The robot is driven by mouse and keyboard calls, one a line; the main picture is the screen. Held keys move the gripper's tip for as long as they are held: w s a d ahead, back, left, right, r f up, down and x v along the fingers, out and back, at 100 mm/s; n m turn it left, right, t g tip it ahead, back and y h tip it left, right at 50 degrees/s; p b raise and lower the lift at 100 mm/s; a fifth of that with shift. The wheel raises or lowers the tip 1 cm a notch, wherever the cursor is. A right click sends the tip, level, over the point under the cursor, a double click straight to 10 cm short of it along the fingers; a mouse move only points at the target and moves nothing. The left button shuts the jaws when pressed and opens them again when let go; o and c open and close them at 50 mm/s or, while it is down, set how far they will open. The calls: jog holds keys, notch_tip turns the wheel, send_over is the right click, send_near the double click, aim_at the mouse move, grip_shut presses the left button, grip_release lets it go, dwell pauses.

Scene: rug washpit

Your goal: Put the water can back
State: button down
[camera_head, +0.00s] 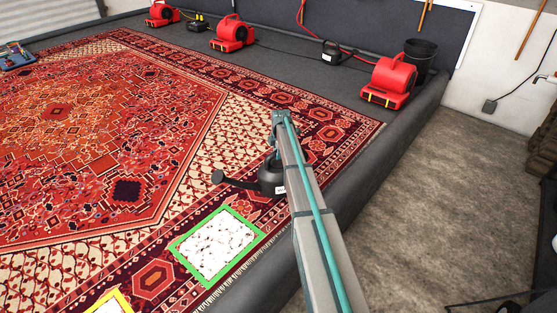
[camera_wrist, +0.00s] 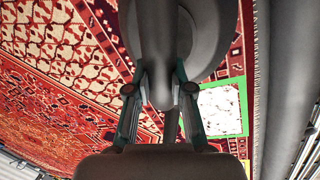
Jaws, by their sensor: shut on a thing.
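A dark water can with a white label (camera_head: 268,182) is at the end of my arm in the head view, over the rug's right border. Its spout and round rose point left. My gripper (camera_head: 273,160) is mostly hidden behind my arm there. In the wrist view my gripper (camera_wrist: 160,88) has its two teal fingers shut on a dark grey part of the water can (camera_wrist: 208,35), which fills the upper middle. I cannot tell whether the can touches the rug or hangs just above it.
A green-framed white patch (camera_head: 218,246) lies on the patterned rug (camera_head: 90,130) near the can; part of a yellow-framed one (camera_head: 108,303) is left of it. A dark curb (camera_head: 400,150) borders the pit.

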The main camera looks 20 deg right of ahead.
aim_at(278, 161)
jog(key=shift+w+d+f, duration=0.25)
jog(key=shift+w+f, duration=0.15)
jog(key=shift+f, duration=0.1)
jog(key=x, duration=0.3)
jog(key=shift+w+d+f, duration=0.1)
jog(key=shift+d+f, duration=0.15)
jog(key=shift+f, duration=0.55)
jog(key=c, duration=1)
grip_release()
jog(key=shift+c, duration=0.2)
jog(key=v, duration=1.2)
